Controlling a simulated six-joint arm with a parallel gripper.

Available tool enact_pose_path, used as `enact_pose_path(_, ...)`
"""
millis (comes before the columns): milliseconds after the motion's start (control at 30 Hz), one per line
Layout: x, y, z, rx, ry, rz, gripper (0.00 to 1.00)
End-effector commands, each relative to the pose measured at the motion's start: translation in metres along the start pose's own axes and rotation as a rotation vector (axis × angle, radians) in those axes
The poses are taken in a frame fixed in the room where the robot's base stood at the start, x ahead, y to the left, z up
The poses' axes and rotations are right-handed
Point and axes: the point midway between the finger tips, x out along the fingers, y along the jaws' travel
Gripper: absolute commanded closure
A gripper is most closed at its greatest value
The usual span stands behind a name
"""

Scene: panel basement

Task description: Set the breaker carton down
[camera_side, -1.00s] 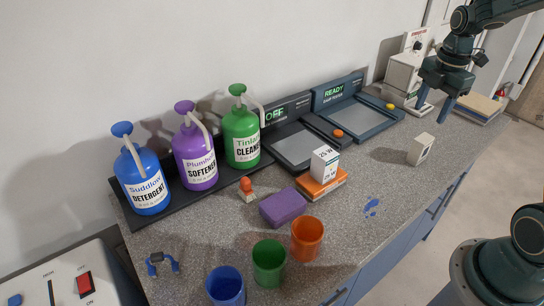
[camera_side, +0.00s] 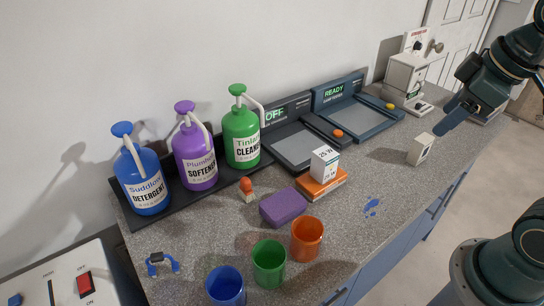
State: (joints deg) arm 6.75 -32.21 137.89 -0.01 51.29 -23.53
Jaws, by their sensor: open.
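A small pale carton (camera_side: 420,149) stands on the counter at the right, near its front edge. Its print is too small to read, so I cannot tell if it is the breaker carton. My gripper (camera_side: 446,122) is just above and to the right of it, open and tilted, with its blue fingers pointing down-left. The fingers overlap in this view, and nothing shows between them. I cannot tell if a fingertip touches the carton. Another white carton (camera_side: 324,163), with dark print, stands upright on an orange box (camera_side: 320,187) at the middle of the counter.
Two flat tester stations (camera_side: 293,147) (camera_side: 360,120) stand along the wall, with pump bottles (camera_side: 195,158) to their left. A purple sponge (camera_side: 284,208) and several cups (camera_side: 307,239) are at the front. A white device (camera_side: 406,76) stands at the back right. Counter between the pale carton and orange box is clear.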

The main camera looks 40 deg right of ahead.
Motion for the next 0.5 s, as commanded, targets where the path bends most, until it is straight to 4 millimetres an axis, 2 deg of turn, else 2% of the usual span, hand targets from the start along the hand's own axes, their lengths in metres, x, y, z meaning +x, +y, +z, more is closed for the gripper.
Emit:
enact_pose_path(200, -0.012, -0.025, 0.017, 0.2, 0.072, -0.017, 0.47)
enact_pose_path(500, -0.015, -0.034, 0.025, 0.306, 0.099, -0.032, 0.47)
